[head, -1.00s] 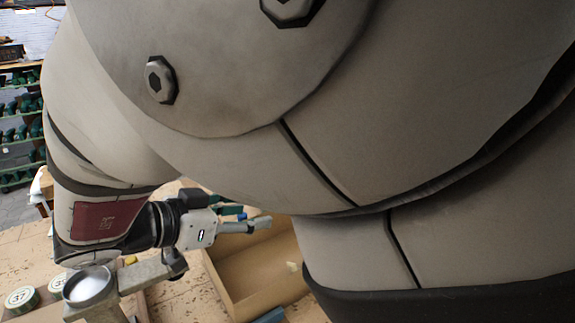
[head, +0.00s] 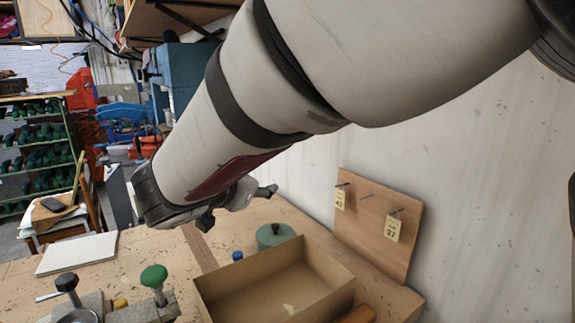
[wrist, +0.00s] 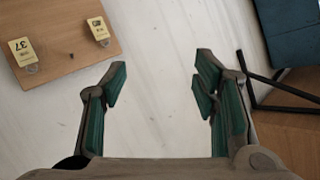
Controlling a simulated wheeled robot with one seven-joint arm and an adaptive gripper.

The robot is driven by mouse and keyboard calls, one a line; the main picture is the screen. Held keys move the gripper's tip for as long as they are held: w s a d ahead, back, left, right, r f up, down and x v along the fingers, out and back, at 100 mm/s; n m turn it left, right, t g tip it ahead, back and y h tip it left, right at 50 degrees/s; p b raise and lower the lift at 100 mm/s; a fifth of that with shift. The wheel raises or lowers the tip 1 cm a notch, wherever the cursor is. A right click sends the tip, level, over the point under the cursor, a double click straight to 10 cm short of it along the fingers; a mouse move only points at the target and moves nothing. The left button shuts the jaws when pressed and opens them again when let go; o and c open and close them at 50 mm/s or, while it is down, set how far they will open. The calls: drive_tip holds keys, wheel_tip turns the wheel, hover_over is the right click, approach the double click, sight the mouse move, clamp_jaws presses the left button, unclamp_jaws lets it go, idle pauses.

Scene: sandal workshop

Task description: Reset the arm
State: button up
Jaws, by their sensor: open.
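My gripper (wrist: 157,85) is open and empty in the wrist view, its green-padded fingers spread over a pale wall surface. In the head view my gripper (head: 268,191) shows only in part, above the back of the workbench (head: 140,265), with my arm crossing from the upper right and hiding the rest of it. Nothing is between the fingers.
An open cardboard box (head: 205,297) stands at the bench front, with a green round lidded thing (head: 268,238) behind it. A wooden board with hooks and tags (head: 372,235) is at the right. A green-knobbed fixture (head: 154,278) and white pad (head: 77,254) are left.

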drive_tip(key=s+d+r+n+y, duration=0.3)
drive_tip(key=d+r+n+y, duration=0.3)
drive_tip(key=r+y, duration=0.25)
drive_tip(key=s+d+f+g+h, duration=0.1)
drive_tip(key=s+d+f+g, duration=0.1)
drive_tip(key=s+d+f, duration=0.2)
drive_tip(key=s+d+f+n+g+h, duration=0.1)
drive_tip(key=s+d+f+g+h, duration=0.1)
drive_tip(key=s+d, duration=0.7)
drive_tip(key=s+d+f+n+g+h, duration=0.1)
drive_tip(key=s+d+f+g, duration=0.3)
drive_tip(key=s, duration=0.7)
wheel_tip(320, 180, down, 3)
drive_tip(key=d, duration=0.2)
drive_tip(key=shift+s+d+h, duration=0.35)
drive_tip(key=shift+s, duration=0.05)
drive_tip(key=shift+f, duration=0.1)
drive_tip(key=shift+c, duration=0.3)
